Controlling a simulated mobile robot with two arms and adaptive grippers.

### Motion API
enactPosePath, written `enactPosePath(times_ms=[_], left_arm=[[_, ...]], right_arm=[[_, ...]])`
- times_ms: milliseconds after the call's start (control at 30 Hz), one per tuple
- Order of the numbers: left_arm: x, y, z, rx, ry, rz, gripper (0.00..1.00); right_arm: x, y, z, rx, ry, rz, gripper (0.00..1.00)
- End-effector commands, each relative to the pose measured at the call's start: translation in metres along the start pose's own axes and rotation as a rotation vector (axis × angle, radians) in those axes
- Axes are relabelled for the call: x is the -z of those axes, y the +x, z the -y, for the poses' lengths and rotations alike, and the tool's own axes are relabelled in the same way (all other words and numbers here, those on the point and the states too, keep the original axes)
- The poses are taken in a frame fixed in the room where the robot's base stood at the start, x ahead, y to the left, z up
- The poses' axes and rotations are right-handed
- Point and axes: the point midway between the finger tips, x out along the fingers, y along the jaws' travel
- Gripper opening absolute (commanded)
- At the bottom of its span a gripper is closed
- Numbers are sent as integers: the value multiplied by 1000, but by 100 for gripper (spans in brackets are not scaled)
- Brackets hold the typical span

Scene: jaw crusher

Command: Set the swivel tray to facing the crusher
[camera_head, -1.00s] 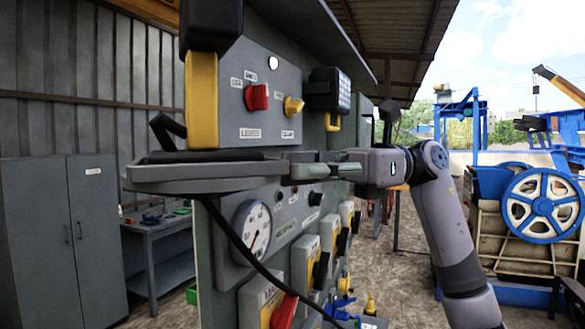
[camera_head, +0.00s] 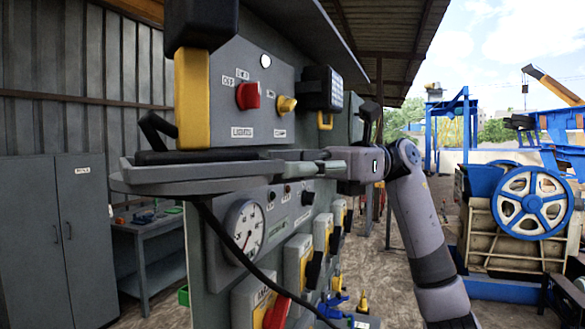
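The swivel tray (camera_head: 150,185) is a shallow grey tray in front of the control panel, level, its long side running left to right across the picture. My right gripper (camera_head: 305,166) comes in from the right, level with the tray, its fingers pointing left at the tray's right end. The fingers overlap that end in the picture; I cannot tell whether they grip it or only touch it. The crusher (camera_head: 478,235), with a blue spoked flywheel (camera_head: 530,203), stands outside at the right, well apart from the tray. My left gripper is not in view.
The grey control panel (camera_head: 285,125) stands close behind the tray, with a red knob (camera_head: 248,96), a yellow knob (camera_head: 287,104) and a gauge (camera_head: 243,228). A black cable hangs below the tray. A grey cabinet (camera_head: 50,225) and a workbench (camera_head: 150,227) stand at the left.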

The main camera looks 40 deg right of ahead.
Motion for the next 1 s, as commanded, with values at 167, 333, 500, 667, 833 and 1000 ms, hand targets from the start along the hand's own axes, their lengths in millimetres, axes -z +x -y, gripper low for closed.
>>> enactPosePath(times_ms=[167,333,500,667,833,1000], left_arm=[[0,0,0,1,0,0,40],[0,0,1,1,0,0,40],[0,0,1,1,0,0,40],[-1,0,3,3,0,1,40],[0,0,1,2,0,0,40],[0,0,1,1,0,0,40]], right_arm=[[0,0,0,0,0,0,31],[0,0,0,0,0,-1,38],[0,0,0,-1,0,-1,38],[0,-7,0,1,1,0,38],[-1,-36,1,3,2,1,38],[-1,-74,0,3,1,2,38]])
